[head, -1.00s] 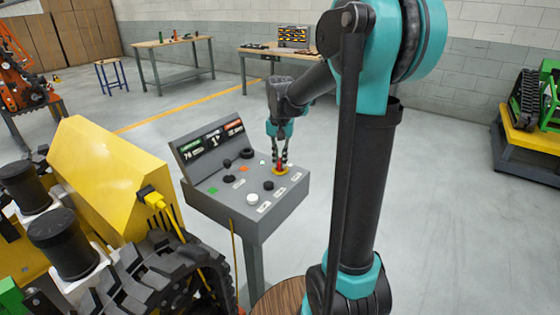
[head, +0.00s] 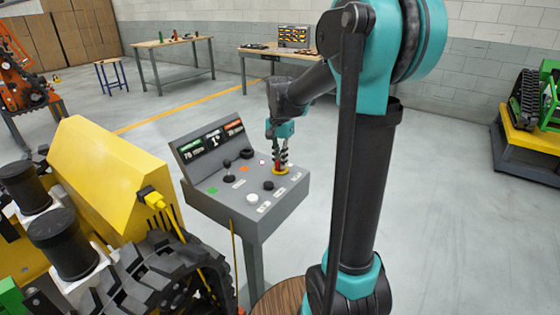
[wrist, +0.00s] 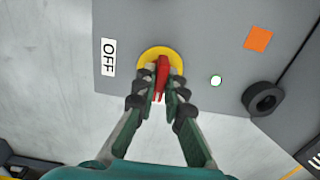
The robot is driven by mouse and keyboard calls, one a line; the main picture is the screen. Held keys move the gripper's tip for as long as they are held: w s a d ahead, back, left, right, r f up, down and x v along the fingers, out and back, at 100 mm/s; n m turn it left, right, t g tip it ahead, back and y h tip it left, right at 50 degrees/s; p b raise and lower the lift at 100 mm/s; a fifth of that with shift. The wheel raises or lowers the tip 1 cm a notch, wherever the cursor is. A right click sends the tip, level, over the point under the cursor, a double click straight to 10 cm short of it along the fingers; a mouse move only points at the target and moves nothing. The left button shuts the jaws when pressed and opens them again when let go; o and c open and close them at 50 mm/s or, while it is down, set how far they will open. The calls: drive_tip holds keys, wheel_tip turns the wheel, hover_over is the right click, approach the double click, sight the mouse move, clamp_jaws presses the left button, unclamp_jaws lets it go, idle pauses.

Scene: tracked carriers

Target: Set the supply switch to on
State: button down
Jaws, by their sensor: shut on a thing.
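The supply switch is a red handle (wrist: 162,74) on a round yellow plate (wrist: 160,56) on the grey console. In the wrist view an OFF label (wrist: 108,57) sits left of the plate. My gripper (wrist: 158,90) has its fingers closed on the red handle, one finger on each side. In the head view my gripper (head: 281,158) stands over the yellow plate (head: 280,170) near the console's right edge, and its fingers partly hide the red handle.
A white round light (wrist: 216,80) and a black knob (wrist: 263,99) lie right of the switch. A yellow tracked machine (head: 110,180) stands left.

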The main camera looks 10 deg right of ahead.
drive_tip(key=c, duration=1.6)
unclamp_jaws()
wheel_tip(320, 180, up, 12)
